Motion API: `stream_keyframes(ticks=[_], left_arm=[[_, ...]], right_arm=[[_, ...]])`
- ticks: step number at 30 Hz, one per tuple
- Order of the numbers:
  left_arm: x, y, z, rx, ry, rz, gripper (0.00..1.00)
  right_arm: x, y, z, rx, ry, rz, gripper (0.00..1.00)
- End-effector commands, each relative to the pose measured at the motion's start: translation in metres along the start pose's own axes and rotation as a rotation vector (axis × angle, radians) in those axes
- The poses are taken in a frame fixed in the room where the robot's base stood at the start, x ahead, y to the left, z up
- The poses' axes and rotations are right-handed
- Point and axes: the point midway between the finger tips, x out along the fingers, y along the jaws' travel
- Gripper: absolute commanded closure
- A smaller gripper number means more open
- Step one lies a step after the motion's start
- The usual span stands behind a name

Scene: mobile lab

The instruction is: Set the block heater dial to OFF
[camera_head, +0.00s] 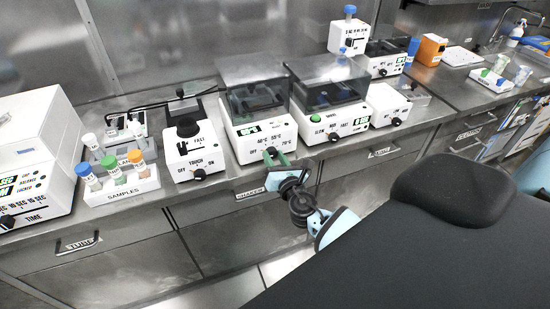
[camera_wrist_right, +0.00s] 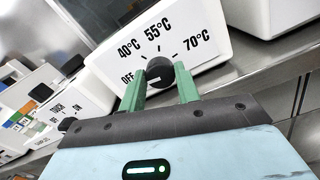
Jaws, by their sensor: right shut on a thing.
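The block heater (camera_head: 250,140) is a white box with a dark clear-lidded top, and its front panel (camera_wrist_right: 205,30) fills the upper part of the right wrist view. Its black round dial (camera_wrist_right: 159,72) sits among the labels OFF, 40°C, 55°C and 70°C. A short pale mark on the dial runs toward the left, on the OFF side; its exact setting is hard to read. My right gripper (camera_wrist_right: 160,86) has its two green fingers shut on the dial, one on each side. In the head view the right gripper (camera_head: 276,157) reaches the heater's front from below.
A shaker (camera_head: 330,115) stands just right of the heater, and a white device with a TOUCH/ON knob (camera_head: 190,150) stands to the left. A samples rack (camera_head: 122,190) with capped tubes is farther left. Drawer handles (camera_head: 78,243) protrude below the counter edge.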

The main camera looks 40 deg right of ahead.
Motion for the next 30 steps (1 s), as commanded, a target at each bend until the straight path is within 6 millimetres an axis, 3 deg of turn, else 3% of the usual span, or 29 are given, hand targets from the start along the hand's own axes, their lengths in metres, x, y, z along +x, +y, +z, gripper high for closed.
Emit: stream_keyframes(ticks=[4,5,10,20,30], left_arm=[[0.0,0.0,0.0,0.0,-0.001,0.0,0.64],[0.0,0.0,0.0,0.0,-0.001,0.0,0.64],[0.0,0.0,0.0,0.0,-0.001,0.0,0.64],[0.0,0.0,0.0,0.001,0.0,0.0,0.64],[0.0,0.0,0.0,0.001,0.0,0.0,0.64]], right_arm=[[0.0,0.0,-0.001,-0.004,0.001,0.0,0.91],[0.0,0.0,-0.001,-0.004,0.001,0.0,0.67],[0.0,0.0,0.0,-0.002,0.001,0.0,0.46],[-0.003,0.0,-0.001,-0.001,0.001,0.0,0.46],[-0.05,-0.001,-0.002,-0.001,0.003,0.0,0.46]])
